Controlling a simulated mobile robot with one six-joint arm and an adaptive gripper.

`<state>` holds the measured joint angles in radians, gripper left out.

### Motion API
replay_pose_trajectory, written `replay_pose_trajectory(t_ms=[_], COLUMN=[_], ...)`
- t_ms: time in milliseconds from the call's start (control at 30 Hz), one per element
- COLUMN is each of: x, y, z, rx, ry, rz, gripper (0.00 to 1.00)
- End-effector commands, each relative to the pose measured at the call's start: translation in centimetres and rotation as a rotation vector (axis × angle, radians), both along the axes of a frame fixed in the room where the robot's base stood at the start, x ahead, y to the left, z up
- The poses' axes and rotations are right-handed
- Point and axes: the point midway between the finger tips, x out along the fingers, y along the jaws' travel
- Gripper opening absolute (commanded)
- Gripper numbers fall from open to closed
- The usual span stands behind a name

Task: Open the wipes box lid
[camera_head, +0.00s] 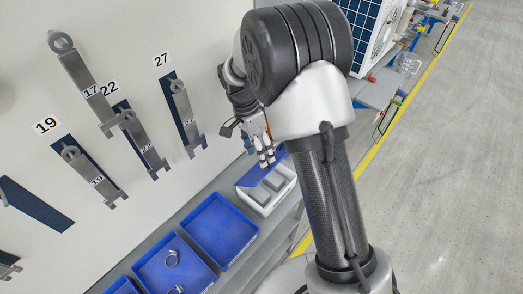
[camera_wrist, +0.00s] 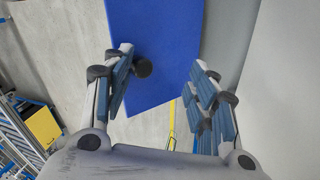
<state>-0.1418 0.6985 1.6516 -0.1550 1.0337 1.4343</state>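The wipes box (camera_head: 258,208) is a white box on the shelf, with grey contents showing inside it. Its blue lid (camera_head: 272,176) stands raised along the back edge, tilted up from the opening. In the wrist view the lid (camera_wrist: 157,35) is a large blue panel reaching between and beyond the fingertips. My gripper (camera_head: 265,158) is at the lid's upper edge, above the box. In the wrist view my gripper (camera_wrist: 168,82) has its two fingers wide apart, with nothing clamped between them. Whether a finger touches the lid I cannot tell.
Blue trays (camera_head: 219,231) stand on the shelf left of the box; another tray (camera_head: 150,268) holds metal rings. Numbered metal tools (camera_head: 186,113) hang on the white wall. My arm covers part of the shelf's right side. Grey floor lies open at right.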

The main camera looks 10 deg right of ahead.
Motion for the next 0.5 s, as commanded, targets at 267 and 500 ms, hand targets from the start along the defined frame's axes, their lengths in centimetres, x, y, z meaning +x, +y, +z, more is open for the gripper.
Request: replay_pose_trajectory(t_ms=[267,500], x=[-0.1,0.0], y=[0.6,0.2], z=[0.1,4.3], rx=[0.011,0.009], ry=[0.000,-0.005], rz=[-0.008,-0.006], gripper=[0.39,0.39])
